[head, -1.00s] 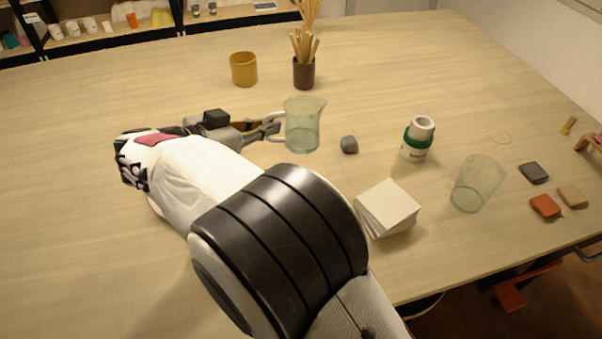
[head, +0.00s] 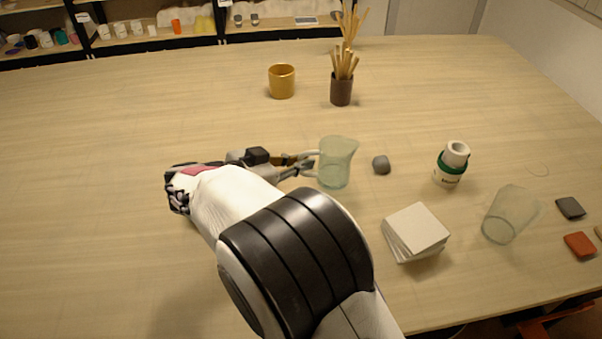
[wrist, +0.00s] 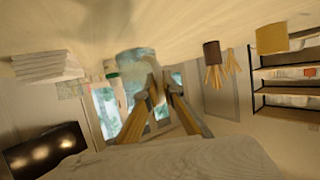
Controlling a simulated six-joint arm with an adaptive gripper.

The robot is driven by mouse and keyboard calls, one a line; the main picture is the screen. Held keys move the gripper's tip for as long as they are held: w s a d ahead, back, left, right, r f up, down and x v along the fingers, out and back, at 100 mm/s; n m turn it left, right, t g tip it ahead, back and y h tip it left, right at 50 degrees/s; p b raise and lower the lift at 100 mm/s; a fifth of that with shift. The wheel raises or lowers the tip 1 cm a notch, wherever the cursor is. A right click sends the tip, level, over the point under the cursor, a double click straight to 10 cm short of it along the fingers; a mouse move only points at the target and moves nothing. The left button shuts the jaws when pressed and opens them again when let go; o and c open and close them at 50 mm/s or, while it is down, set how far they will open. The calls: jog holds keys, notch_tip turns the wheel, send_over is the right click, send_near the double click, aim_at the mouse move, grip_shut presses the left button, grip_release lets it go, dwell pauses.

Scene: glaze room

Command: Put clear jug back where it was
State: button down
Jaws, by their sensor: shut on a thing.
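The clear jug (head: 337,163) is pale greenish glass and stands upright left of a small grey stone (head: 381,164). My gripper (head: 308,165) is at the jug's left side, shut on its handle. The jug also shows in the wrist view (wrist: 137,64), just beyond my fingers (wrist: 160,88). I cannot tell whether the jug's base touches the table or is a little above it.
A white block stack (head: 416,232) sits right of my arm. A white bottle with a green band (head: 452,165) stands beyond it. A mustard cup (head: 282,82) and brown pot of wooden tools (head: 341,90) stand behind. The table left of my arm is clear.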

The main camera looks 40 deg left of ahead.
jog(key=shift+f, duration=1.85)
jog(key=shift+f, duration=0.1)
jog(key=c, duration=2.2)
grip_release()
jog(key=shift+s, duration=0.1)
jog(key=v, duration=1.2)
jog(key=shift+w+r, duration=0.2)
jog(key=shift+r, duration=0.05)
